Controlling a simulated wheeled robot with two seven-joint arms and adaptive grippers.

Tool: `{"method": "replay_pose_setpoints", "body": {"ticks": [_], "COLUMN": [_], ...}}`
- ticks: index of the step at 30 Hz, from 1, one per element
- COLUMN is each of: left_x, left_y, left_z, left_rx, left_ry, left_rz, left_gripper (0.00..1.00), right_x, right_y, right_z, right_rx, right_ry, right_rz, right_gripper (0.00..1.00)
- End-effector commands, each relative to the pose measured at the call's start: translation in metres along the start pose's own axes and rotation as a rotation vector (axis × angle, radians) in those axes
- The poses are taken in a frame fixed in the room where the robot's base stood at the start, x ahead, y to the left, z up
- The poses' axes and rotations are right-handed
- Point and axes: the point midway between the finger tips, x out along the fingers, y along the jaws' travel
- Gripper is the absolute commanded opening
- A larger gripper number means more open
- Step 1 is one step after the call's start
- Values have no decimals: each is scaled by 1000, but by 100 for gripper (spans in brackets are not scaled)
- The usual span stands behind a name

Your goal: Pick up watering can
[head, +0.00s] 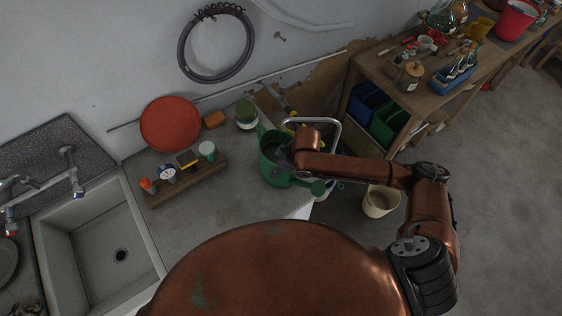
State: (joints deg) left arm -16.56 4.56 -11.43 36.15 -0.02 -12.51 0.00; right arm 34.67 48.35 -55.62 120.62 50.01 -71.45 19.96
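A green watering can (270,172) stands on the grey counter beside the sink, near the counter's right edge. Its spout points right, with a round green rose at the end. My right arm reaches in from the right, and its gripper (285,157) is at the top of the can, over or in its opening. The fingers are small, dark and partly hidden by the wrist and the can, so I cannot tell whether they grip the can's rim or handle. My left gripper is not in view.
A wooden rack (187,180) with small items lies left of the can. A green-lidded jar (246,114) and a red disc (170,123) stand behind. The sink (100,235) is at left. A cream bucket (380,201) stands on the floor, near a wooden shelf unit (470,95).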

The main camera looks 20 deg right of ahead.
Motion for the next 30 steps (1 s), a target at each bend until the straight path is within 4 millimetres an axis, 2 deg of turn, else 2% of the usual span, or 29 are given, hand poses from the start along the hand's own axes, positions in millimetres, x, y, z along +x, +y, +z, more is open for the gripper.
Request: {"method": "replay_pose_setpoints", "body": {"ticks": [4, 11, 16, 22, 30], "left_x": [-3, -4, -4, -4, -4], "left_y": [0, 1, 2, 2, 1], "left_z": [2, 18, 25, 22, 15], "left_rx": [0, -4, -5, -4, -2], "left_ry": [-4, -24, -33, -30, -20], "left_rz": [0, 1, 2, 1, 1], "left_gripper": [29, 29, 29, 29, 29], "right_x": [15, 18, 18, 17, 17], "right_y": [0, 0, 0, 0, 0], "right_z": [-1, -1, -1, -1, -1], "right_rx": [-2, -3, -3, -3, -4], "right_ry": [0, 1, 0, 0, 1], "right_rz": [1, 1, 1, 0, 0], "right_gripper": [23, 23, 13, 0, 0]}}
